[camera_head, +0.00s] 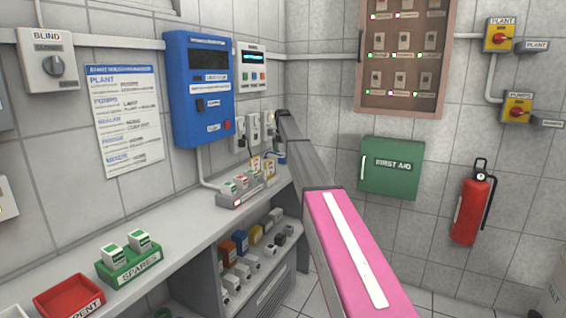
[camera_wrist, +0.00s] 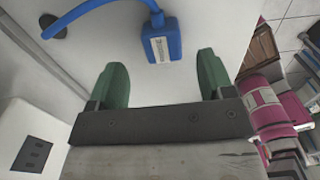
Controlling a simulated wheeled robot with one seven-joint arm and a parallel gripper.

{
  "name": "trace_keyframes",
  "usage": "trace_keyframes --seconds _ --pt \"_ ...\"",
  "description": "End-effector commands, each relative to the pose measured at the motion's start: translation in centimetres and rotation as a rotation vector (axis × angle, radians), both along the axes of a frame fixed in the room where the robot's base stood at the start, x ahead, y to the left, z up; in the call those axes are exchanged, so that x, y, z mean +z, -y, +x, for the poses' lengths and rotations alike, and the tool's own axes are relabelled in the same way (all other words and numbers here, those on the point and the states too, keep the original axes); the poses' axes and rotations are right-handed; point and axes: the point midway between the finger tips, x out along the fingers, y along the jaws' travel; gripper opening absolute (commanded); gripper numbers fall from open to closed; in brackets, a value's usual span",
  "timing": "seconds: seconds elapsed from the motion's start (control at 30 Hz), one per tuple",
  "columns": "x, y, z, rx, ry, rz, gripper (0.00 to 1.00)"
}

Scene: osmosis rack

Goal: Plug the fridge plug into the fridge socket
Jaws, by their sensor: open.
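In the wrist view, a blue plug (camera_wrist: 162,42) with a pale label lies on a white surface. Its blue cable (camera_wrist: 95,12) runs left toward a dark round opening (camera_wrist: 52,27). My gripper (camera_wrist: 162,60) is open, with a green finger on each side of the plug's near end. No contact shows, and the gap between the fingers is empty near the palm. A dark slotted socket (camera_wrist: 33,154) is in a white panel at lower left; I cannot tell if it is the fridge socket. In the head view, a small blue part (camera_head: 279,158) shows beside my arm's far end.
White wall sockets (camera_head: 254,127) line the wall above the counter (camera_head: 185,235). Shelves below hold several small items.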

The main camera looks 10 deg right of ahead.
Motion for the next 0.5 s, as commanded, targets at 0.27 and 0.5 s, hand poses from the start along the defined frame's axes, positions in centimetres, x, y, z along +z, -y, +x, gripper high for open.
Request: trace_keyframes --seconds 0.27,0.5 --pt "-0.7 0.1 -0.1 0.0 -0.001 0.0 0.74" --pt "-3.9 0.3 -0.2 0.0 -0.001 0.0 0.74"
